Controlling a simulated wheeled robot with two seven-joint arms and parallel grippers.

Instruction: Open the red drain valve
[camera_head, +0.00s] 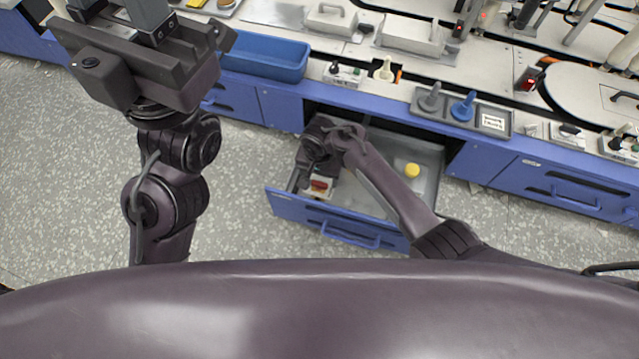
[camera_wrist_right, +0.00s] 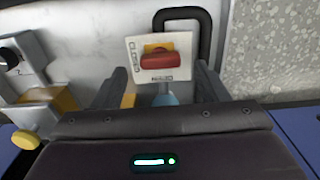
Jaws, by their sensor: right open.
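The red valve handle (camera_wrist_right: 158,60) sits on a white plate (camera_wrist_right: 134,50) with a yellow patch and printed words; one reads "CLOSED". The handle lies crosswise in the right wrist view. In the head view the red handle (camera_head: 319,185) shows inside the open drawer (camera_head: 352,232), near its front left. My right gripper (camera_wrist_right: 161,84) is open, with one finger on each side of the view and the handle ahead between them. I see no contact. In the head view my right arm hides part of the drawer. My left gripper (camera_head: 120,14) is high at upper left, fingertips cut off.
A yellow round thing (camera_head: 412,170) lies in the drawer's right part. In the right wrist view a dark handle loop (camera_wrist_right: 205,35) stands behind the plate, and a yellow knob (camera_wrist_right: 26,140) is at left. A blue bin (camera_head: 265,58) stands on the counter above.

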